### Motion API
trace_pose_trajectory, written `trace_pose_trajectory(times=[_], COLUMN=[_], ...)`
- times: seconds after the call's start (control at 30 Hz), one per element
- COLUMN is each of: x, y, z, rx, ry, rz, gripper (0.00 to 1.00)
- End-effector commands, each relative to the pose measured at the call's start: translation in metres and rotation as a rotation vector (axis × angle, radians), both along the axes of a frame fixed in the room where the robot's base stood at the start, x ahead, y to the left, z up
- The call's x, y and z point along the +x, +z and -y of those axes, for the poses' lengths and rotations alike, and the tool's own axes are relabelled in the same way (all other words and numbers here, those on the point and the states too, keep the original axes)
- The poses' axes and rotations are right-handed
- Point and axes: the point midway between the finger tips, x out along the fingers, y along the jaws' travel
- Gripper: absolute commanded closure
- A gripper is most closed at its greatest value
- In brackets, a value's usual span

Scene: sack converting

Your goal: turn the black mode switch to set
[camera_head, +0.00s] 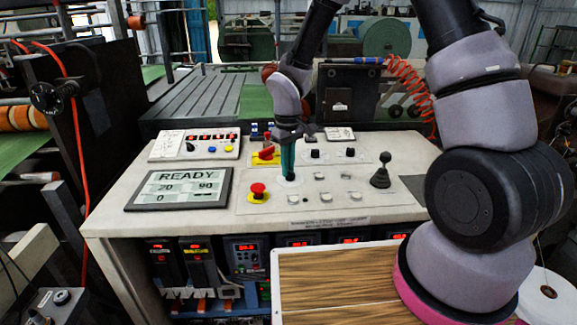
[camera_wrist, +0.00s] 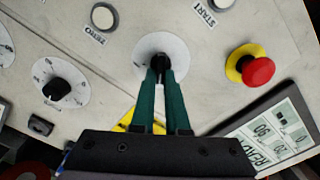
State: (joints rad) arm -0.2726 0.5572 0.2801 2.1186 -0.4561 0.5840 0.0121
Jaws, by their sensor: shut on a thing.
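The black mode switch (camera_wrist: 158,62) sits at the centre of a round white dial plate (camera_wrist: 176,44) on the control panel. My gripper (camera_wrist: 160,75) points down at the panel, its two green fingers shut on the switch knob. In the head view my gripper (camera_head: 289,176) stands over the same dial plate (camera_head: 285,183), and its fingers hide the knob. The dial's markings and the direction the switch points cannot be read in either view.
A red emergency button (camera_wrist: 258,71) on a yellow base is beside the dial. A display (camera_head: 180,188) reading READY lies to the left. A black joystick (camera_head: 381,172) stands to the right. Several knobs and white buttons surround the dial. A red-and-yellow switch (camera_head: 266,154) is behind.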

Motion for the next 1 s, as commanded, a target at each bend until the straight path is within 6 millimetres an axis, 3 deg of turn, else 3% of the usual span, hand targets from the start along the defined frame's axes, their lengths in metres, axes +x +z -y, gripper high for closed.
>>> trace_pose_trajectory(times=[0.33,0.9,0.93,1.0], x=[-0.0006,-0.0007,-0.0007,-0.0007], y=[0.0004,0.0005,0.0005,0.0005], z=[-0.0013,-0.0017,-0.0017,-0.0017], rx=[0.001,0.0,0.0,0.0], ry=[0.153,0.185,0.184,0.184], rz=[0.001,0.002,0.002,0.002], gripper=[1.0,1.0,0.76,0.57])
